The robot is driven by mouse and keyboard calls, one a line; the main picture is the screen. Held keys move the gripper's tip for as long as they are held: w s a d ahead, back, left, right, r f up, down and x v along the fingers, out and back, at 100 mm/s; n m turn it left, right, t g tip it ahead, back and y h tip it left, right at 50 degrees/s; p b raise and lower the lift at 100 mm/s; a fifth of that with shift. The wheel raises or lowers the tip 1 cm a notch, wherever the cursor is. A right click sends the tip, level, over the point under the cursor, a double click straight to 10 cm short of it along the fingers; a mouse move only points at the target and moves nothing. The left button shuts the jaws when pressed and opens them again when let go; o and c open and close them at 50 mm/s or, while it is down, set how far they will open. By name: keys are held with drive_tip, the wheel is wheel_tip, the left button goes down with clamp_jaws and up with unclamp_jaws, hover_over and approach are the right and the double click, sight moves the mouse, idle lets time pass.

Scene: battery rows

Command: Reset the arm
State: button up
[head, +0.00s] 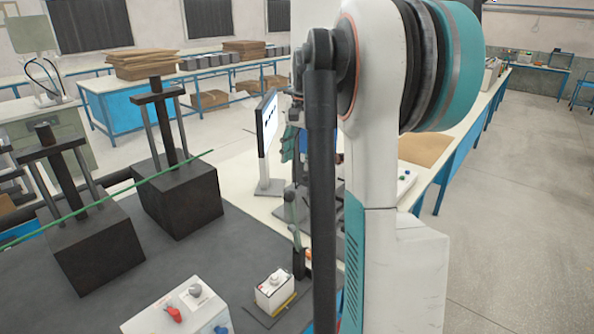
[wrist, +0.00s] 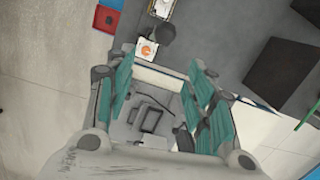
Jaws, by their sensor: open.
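My arm stands large across the middle and right of the head view. My gripper (wrist: 160,82) fills the lower middle of the wrist view, its teal-padded fingers spread apart with nothing between them. In the head view the gripper is mostly hidden behind my arm; only small teal and grey parts show beside the dark link. A small white box with a knob (head: 275,290) stands on a dark plate on the grey mat (head: 225,240). A white control box with a red and a grey knob (head: 180,307) sits to its left.
Two black blocks with posts (head: 95,240) (head: 178,200) stand on the mat at left, a green rod (head: 120,192) crossing them. A monitor (head: 267,138) stands behind. A blue-legged bench (head: 125,110) holds cardboard stacks (head: 140,64). Open floor (head: 530,180) lies at right.

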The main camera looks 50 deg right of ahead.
drive_tip(key=shift+r, duration=0.45)
idle(0.3)
